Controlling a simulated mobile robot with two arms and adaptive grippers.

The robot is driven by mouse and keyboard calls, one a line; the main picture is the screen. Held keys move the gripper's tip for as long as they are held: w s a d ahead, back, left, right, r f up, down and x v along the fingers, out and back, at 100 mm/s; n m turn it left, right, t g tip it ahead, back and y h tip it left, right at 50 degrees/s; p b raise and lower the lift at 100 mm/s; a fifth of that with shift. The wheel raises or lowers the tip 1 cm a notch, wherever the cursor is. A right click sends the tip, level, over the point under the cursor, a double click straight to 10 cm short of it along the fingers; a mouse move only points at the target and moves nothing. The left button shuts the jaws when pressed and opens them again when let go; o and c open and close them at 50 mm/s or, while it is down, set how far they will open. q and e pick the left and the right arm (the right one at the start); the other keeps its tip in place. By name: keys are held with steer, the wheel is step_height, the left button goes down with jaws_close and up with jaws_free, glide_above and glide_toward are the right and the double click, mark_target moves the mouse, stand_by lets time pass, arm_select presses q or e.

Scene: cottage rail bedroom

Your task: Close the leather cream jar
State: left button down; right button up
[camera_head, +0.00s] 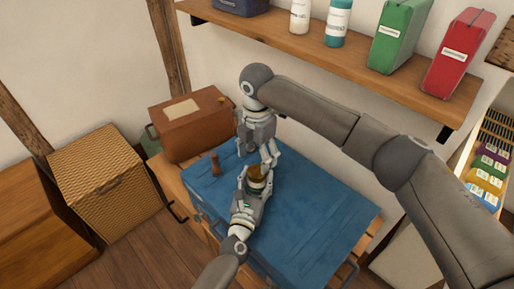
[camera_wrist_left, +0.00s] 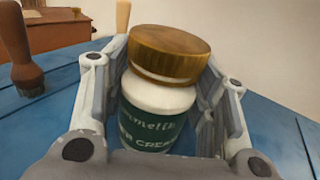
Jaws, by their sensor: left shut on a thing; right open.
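The leather cream jar (camera_wrist_left: 160,112) is white with a green label and stands between the fingers of my left gripper (camera_wrist_left: 160,120), which is shut on it. A brown-gold lid (camera_wrist_left: 170,52) sits on the jar's mouth, with a white band of neck showing below it. In the head view the lid (camera_head: 257,172) shows just beyond my left gripper (camera_head: 252,183). My right gripper (camera_head: 268,158) is open, close above and behind the lid. I cannot tell whether it touches the lid. The jar's body is mostly hidden in the head view.
The jar is over a blue-covered chest top (camera_head: 310,215) with free room to the right. A brush (camera_head: 215,164) stands at its left. A brown case (camera_head: 188,125) is behind left. A wall shelf (camera_head: 345,58) with bottles and boxes hangs above.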

mark_target(257, 171)
steer(key=shift+f, duration=2.75)
steer(key=c, duration=1)
steer(key=o, duration=1.1)
steer(key=shift+c, duration=0.2)
steer(key=shift+r, duration=2.25)
steer(key=o, duration=0.6)
steer(key=shift+c, duration=0.2)
